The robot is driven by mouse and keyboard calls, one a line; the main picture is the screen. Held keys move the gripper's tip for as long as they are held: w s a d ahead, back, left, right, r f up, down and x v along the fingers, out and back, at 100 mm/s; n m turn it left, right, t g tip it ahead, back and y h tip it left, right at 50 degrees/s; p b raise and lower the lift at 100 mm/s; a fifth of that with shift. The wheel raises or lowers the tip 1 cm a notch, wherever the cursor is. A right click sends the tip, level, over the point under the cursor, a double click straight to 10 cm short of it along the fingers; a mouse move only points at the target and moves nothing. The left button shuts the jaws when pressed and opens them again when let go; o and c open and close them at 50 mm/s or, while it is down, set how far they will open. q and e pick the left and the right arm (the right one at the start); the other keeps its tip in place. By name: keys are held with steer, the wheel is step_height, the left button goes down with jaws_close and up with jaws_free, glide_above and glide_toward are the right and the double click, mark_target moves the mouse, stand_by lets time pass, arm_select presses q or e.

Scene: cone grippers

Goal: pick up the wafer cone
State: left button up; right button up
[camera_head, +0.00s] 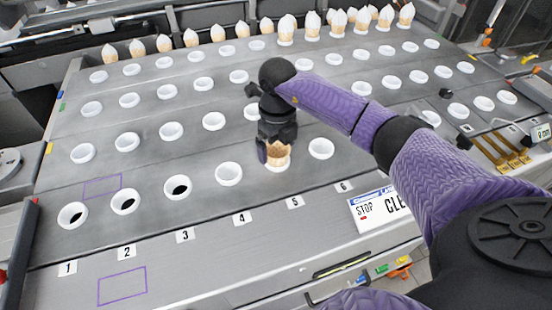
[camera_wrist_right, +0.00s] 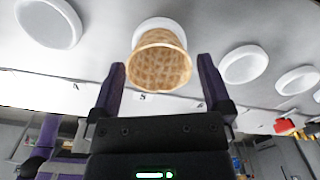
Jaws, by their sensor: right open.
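The wafer cone (camera_head: 277,155) is light brown with a waffle pattern. It stands in a white ring holder in the front row, near the number 5. My right gripper (camera_head: 275,140) reaches down over the cone from above in the head view. In the right wrist view the cone (camera_wrist_right: 161,60) shows open end towards the camera, between and just beyond the two fingers of the right gripper (camera_wrist_right: 160,75). The fingers are apart, with gaps on both sides of the cone. The left gripper is not in view.
White ring holders stand in rows on the grey table (camera_head: 150,220); an empty one (camera_head: 321,148) is right of the cone and another (camera_head: 228,173) is left. Several cones with white tops (camera_head: 310,25) line the back row. A sign (camera_head: 378,207) lies at the front edge.

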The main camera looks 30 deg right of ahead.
steer(key=shift+f, duration=0.7)
steer(key=c, duration=0.5)
steer(key=shift+r, duration=0.1)
